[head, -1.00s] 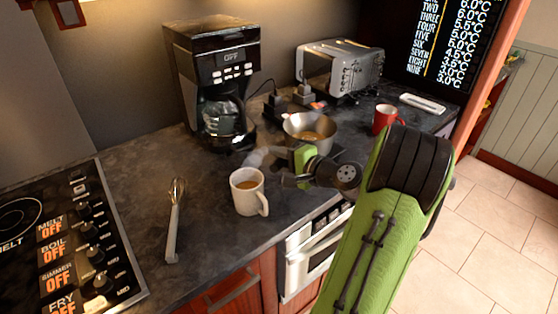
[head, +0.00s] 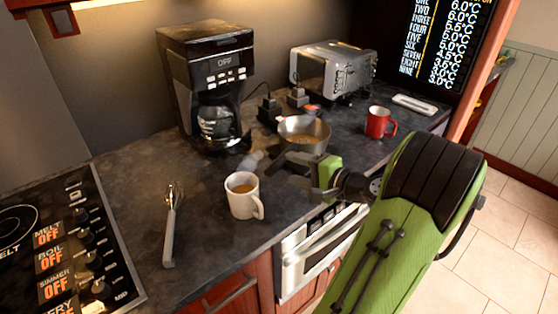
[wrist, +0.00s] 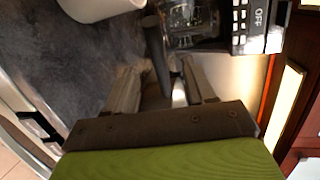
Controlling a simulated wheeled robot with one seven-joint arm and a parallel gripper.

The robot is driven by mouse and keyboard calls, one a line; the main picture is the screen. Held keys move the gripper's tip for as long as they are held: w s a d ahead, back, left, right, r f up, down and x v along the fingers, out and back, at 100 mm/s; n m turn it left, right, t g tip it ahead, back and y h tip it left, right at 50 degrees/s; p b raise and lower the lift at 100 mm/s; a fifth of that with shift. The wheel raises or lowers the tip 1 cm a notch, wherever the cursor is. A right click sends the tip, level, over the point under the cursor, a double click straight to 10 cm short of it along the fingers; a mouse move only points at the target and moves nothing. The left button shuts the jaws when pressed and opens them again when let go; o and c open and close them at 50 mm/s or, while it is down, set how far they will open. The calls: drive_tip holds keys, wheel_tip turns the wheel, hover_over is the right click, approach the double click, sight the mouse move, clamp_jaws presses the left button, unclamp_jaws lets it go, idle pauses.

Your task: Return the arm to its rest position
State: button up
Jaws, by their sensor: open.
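My green arm reaches in from the lower right, bent over the counter's front edge. The white mug (head: 241,198) with brown liquid stands upright to the left of the gripper, apart from it. Part of a white mug shows at the top of the wrist view (wrist: 95,8).
A toaster (head: 333,70) and red mug (head: 379,122) are farther right. A whisk (head: 170,225) lies left, beside the stove (head: 60,250). The floor (head: 500,230) at right is clear.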

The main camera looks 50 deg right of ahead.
drive_tip(key=v, duration=0.4)
idle(0.5)
